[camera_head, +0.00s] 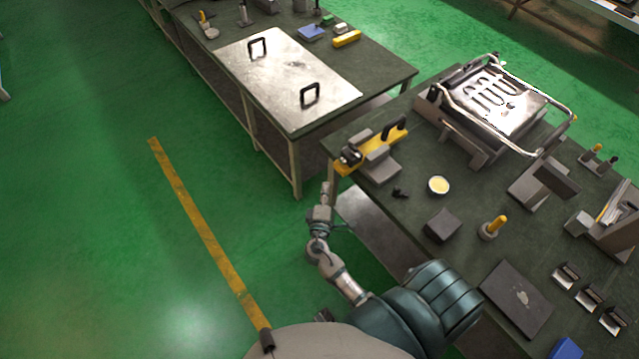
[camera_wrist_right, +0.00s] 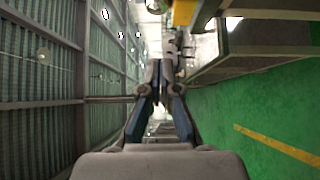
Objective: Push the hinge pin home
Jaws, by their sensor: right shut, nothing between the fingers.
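My right gripper (camera_head: 328,186) is at the near left corner of the workbench, just below a yellow fixture (camera_head: 348,167) with grey blocks and a black handle. In the right wrist view its fingers (camera_wrist_right: 160,68) are closed together and empty. A small metal and black cylindrical part (camera_head: 350,155), possibly the hinge pin, sits at the fixture's left end. In the wrist view, metal parts (camera_wrist_right: 178,45) show just beyond the fingertips, below a yellow piece (camera_wrist_right: 184,12). I cannot tell whether the fingertips touch them. My left gripper is not in view.
The workbench (camera_head: 415,210) also holds a metal heating-element unit (camera_head: 495,98), a yellow-topped round dish (camera_head: 438,185), a dark block (camera_head: 442,225) and a yellow-handled tool (camera_head: 497,224). A second table with a handled metal plate (camera_head: 285,80) stands behind.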

